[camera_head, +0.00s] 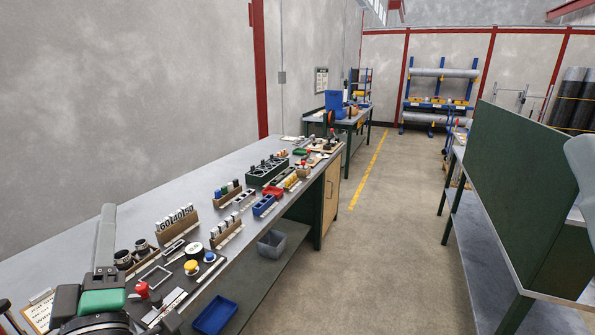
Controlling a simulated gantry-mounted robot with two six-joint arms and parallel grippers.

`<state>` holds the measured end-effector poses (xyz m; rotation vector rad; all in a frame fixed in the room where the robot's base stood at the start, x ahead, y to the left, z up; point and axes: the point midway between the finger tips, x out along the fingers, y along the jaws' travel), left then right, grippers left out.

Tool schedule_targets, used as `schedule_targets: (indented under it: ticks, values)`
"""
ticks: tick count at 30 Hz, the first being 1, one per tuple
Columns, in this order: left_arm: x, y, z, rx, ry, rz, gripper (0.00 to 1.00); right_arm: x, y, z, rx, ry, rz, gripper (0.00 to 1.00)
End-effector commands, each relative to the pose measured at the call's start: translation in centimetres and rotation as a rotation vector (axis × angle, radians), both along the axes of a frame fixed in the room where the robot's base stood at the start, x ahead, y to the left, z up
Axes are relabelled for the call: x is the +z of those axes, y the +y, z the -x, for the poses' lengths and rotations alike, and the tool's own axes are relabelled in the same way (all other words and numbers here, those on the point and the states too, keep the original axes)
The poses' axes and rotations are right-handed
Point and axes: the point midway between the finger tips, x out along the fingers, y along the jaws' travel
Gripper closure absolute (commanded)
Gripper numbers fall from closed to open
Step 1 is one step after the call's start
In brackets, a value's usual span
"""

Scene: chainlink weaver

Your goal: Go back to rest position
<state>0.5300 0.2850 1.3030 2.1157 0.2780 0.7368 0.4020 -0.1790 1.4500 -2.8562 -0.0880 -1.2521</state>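My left arm, with grey, green and black parts, shows at the lower left over the near end of the long grey workbench (95,228). My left gripper (98,322) is at the bottom edge of the picture, partly cut off. Its fingers do not show clearly, so I cannot tell whether it is open or shut, and I see no object held in it. Only a light grey piece of my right arm shows at the right edge. My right gripper is out of view.
A blue bin (214,315) sits lower down. A dark green panel (520,185) stands right. The middle floor is clear.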

Motion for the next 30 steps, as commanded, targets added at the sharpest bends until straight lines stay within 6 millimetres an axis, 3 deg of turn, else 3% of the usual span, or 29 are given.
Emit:
schedule_targets:
  ticks: [1,3,6,9,13,15,20,30]
  values:
    - [4.2,-1.2,2.0,-0.040,-0.072,-0.050,0.66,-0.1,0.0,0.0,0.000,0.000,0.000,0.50]
    - [9.0,-3.2,5.1,-0.084,-0.145,-0.160,0.66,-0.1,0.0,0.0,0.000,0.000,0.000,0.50]
    - [13.6,-6.5,10.0,-0.108,-0.232,-0.381,0.66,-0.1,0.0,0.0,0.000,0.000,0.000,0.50]
    - [14.8,-9.3,12.9,-0.075,-0.253,-0.618,0.66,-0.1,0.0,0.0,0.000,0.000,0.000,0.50]
    - [14.6,-10.7,12.9,0.092,-0.175,-0.910,0.66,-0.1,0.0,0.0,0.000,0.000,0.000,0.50]
    - [19.9,-10.7,12.9,0.090,-0.177,-0.906,0.66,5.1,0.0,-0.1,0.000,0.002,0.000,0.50]
    - [26.5,-10.6,12.9,0.088,-0.174,-0.904,0.66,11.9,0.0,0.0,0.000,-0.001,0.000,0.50]
    - [43.1,-10.6,12.8,0.088,-0.172,-0.903,0.66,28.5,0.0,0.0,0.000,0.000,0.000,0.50]
